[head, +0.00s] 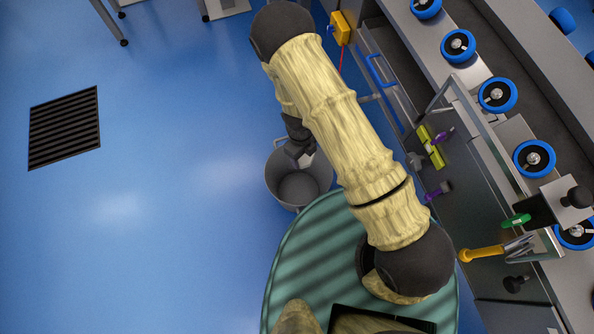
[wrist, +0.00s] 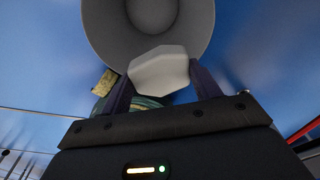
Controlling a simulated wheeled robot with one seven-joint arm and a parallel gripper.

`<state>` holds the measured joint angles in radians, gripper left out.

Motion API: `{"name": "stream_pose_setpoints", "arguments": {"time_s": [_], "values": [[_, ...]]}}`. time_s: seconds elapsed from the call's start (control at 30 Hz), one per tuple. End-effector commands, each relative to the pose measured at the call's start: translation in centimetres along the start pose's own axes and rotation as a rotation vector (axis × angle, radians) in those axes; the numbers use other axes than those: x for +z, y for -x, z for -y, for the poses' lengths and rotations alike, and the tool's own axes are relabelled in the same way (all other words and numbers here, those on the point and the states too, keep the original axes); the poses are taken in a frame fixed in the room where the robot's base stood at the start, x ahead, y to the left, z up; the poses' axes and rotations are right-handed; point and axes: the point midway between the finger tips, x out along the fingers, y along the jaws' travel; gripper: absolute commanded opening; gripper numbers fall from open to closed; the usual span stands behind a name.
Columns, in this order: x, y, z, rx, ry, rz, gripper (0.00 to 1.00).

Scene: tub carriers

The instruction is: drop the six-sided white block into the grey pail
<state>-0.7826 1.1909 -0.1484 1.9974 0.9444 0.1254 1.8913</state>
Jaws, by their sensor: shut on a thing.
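The white six-sided block (wrist: 160,72) is between the two fingers of my gripper (wrist: 160,88) in the wrist view, and the gripper is shut on it. The grey pail (head: 271,178) stands on the blue floor in the head view, left of my arm. In the wrist view the pail's open mouth (wrist: 105,35) lies just beyond the block, which overlaps its near rim in the picture. In the head view my gripper (head: 303,157) is over the far right part of the pail, and the block shows only as a small pale patch beside it. The pail's visible inside looks empty.
A steel bench (head: 470,210) with blue-rimmed wheels (head: 497,95) runs along the right. A blue handle (head: 380,75) and several tools are on its side. A dark floor grate (head: 64,127) lies at left. The floor left of the pail is clear.

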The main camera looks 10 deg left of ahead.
Motion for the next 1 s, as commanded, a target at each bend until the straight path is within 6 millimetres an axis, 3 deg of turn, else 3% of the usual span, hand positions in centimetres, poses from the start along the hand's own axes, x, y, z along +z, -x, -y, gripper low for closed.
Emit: {"name": "stream_pose_setpoints", "arguments": {"time_s": [0.6,1.0], "values": [[0.8,-5.3,-0.1,-0.001,0.005,0.001,0.40],[0.8,-5.9,-0.1,0.000,0.003,0.001,0.40]]}}
